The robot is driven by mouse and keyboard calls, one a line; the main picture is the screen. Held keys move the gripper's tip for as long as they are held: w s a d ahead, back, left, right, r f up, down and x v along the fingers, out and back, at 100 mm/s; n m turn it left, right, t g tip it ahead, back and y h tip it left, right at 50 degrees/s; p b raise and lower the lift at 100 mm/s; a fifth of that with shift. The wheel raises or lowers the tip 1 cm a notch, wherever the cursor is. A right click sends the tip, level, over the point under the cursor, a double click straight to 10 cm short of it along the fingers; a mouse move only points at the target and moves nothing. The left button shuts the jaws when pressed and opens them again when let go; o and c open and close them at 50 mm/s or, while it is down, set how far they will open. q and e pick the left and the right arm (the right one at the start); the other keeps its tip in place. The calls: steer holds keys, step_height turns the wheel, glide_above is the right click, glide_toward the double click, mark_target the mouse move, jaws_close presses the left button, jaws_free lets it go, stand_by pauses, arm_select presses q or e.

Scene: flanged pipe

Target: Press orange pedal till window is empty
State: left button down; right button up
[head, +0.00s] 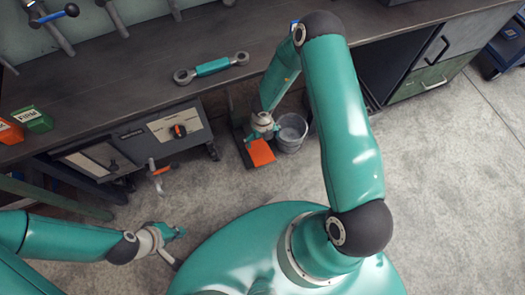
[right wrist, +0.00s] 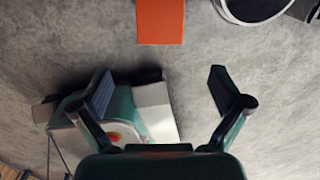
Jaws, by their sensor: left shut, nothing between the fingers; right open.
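The orange pedal (head: 261,152) is on the floor under the bench, beside a grey bucket (head: 291,131). My right gripper (head: 262,124) appears at the pedal's far edge in the head view; its height above it is hard to judge there. In the right wrist view, the orange pedal (right wrist: 160,22) lies beyond the fingertips, apart from them. The right gripper (right wrist: 161,88) is open with nothing held. My left gripper (head: 176,235) is shut and empty, low at the left near my base. I cannot make out which pane is the window.
A grey and teal part (right wrist: 150,112) shows behind the right fingers. Floor before the pedal is clear.

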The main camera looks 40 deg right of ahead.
steer(key=shift+m, duration=0.3)
step_height(320, 180, down, 17)
steer(key=b, duration=0.7)
